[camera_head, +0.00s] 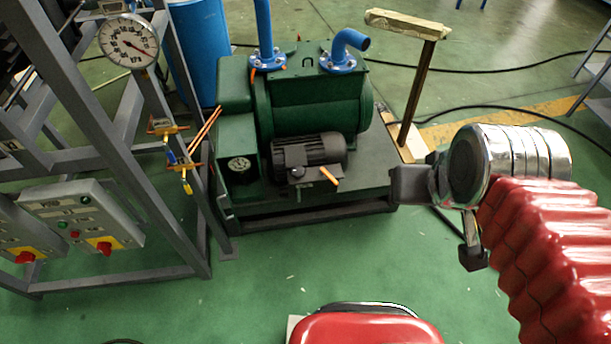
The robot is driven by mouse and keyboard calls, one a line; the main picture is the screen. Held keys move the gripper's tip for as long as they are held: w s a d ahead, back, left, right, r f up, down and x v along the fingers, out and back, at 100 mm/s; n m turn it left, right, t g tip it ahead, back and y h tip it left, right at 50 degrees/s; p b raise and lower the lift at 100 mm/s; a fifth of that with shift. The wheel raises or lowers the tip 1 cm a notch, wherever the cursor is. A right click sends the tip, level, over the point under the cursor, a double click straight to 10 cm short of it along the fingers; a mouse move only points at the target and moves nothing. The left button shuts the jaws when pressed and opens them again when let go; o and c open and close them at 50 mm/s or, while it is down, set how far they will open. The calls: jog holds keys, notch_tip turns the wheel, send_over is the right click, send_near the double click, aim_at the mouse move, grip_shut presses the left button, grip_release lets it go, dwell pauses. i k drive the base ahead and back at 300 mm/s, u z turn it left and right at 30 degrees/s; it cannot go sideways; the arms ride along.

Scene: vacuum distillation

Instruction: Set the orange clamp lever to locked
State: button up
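A short orange lever (329,176) sticks out at the lower front of the dark motor (308,150) on the green vacuum pump (315,100). It slants down to the right, and I cannot tell from this view whether it is locked. My gripper (438,222) is right of the lever, at the end of my red ribbed arm. Its two dark fingers are spread apart with nothing visible between them, and it is clear of the lever in the picture.
A grey frame at left (150,100) carries a pressure gauge (128,41), small valves with orange handles (165,127) and a control box (82,215). A post with a pale top bar (407,24) stands behind my gripper. Green floor (240,280) is open in front of the pump.

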aim_at(322, 171)
jog(key=u, duration=0.9)
jog(key=i, duration=1)
jog(key=u, duration=0.1)
